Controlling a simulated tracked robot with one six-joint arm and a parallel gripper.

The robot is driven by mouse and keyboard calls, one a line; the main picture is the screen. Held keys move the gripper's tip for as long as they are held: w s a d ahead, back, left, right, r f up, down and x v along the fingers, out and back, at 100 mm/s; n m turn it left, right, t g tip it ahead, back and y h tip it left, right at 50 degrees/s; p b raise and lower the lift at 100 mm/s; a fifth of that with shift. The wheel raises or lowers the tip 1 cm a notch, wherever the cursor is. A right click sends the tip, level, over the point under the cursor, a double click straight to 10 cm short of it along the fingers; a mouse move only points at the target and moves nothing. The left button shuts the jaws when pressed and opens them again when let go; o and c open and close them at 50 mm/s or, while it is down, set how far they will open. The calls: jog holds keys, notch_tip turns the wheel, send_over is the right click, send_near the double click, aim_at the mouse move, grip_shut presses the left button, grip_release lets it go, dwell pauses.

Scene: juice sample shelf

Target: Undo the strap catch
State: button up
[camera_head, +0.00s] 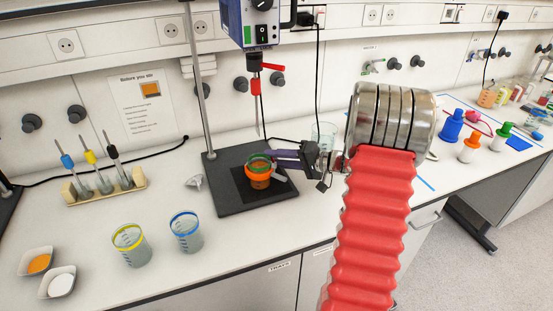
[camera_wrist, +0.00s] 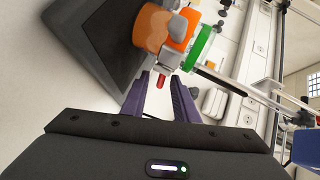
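A beaker (camera_head: 259,180) with a green rim and orange band stands on a dark plate (camera_head: 228,199) in the head view. In the wrist view the orange band (camera_wrist: 178,30) and green ring (camera_wrist: 200,47) show close up. A small red piece (camera_wrist: 161,82), which looks like the strap catch, sticks out beside the orange band towards my fingers. My gripper (camera_head: 277,158) is at the right side of the beaker in the head view. In the wrist view its purple fingers (camera_wrist: 163,77) are apart, with the red piece between or just past their tips; I cannot tell contact.
A stand rod (camera_head: 199,85) rises from the plate, and a stirrer motor (camera_head: 250,22) with a shaft hangs above the beaker. Two beakers (camera_head: 130,245) (camera_head: 186,231) stand at the front left. A pen-like probe rack (camera_head: 104,187) is further left.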

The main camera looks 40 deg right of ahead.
jog(key=shift+c, duration=0.2)
grip_shut()
jog(key=shift+s+m+t+h, duration=0.15)
jog(key=shift+m+t+h, duration=0.15)
jog(key=shift+m+h, duration=0.25)
jog(key=shift+s+d+f+m+t+h, duration=0.15)
jog(key=shift+m+t+h, duration=0.1)
jog(key=shift+m+h, duration=0.45)
jog(key=shift+s+r+m+t+h, duration=0.1)
jog(key=shift+m+t+h, duration=0.1)
jog(key=shift+m+h, duration=0.55)
jog(key=shift+s+d+f+m+t+h, duration=0.15)
jog(key=shift+m+t+h, duration=0.2)
jog(key=shift+h, duration=0.65)
jog(key=shift+s+m+g+h, duration=0.15)
jog(key=shift+s+m+h, duration=0.1)
jog(key=shift+m+h, duration=0.9)
jog(key=shift+s+m+g+h, duration=0.2)
jog(key=shift+m+h, duration=0.6)
jog(key=shift+h, duration=0.65)
jog(key=shift+d+m+h, duration=0.1)
jog(key=shift+m+h, duration=0.2)
